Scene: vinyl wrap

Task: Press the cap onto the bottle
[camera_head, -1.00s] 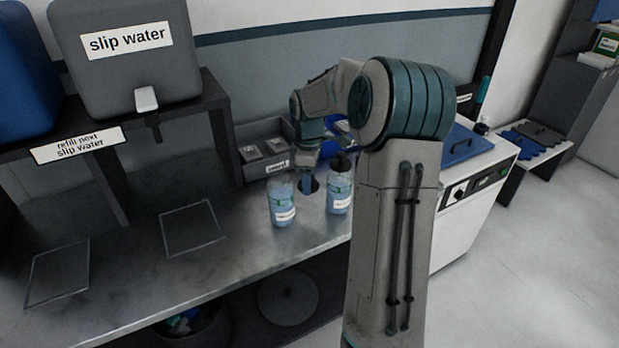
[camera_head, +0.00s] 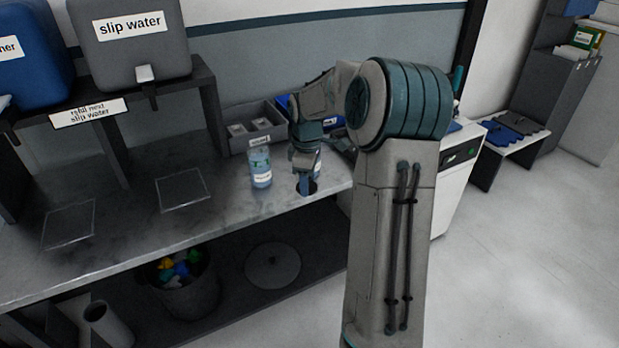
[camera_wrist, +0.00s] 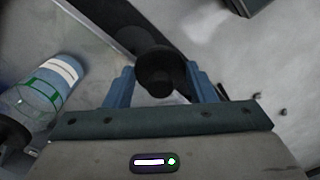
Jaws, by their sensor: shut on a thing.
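My gripper (camera_head: 305,188) is above the counter near its front edge, in front of the bottles. It is shut on a dark round cap, and the wrist view shows the cap (camera_wrist: 158,72) between the two blue fingers. A clear bottle (camera_head: 260,168) with bluish contents and a white label stands upright to the left of my gripper, with no dark top visible. A second bottle (camera_head: 318,160) is mostly hidden behind my gripper in the head view. In the wrist view, a labelled bottle (camera_wrist: 45,88) with a dark top lies left of the fingers, apart from them.
A grey bin (camera_head: 255,128) stands behind the bottles. Flat square plates (camera_head: 183,191) lie on the left of the counter. A slip water tank (camera_head: 130,55) sits on the shelf. A waste bin (camera_head: 190,295) and a round lid (camera_head: 273,268) are below.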

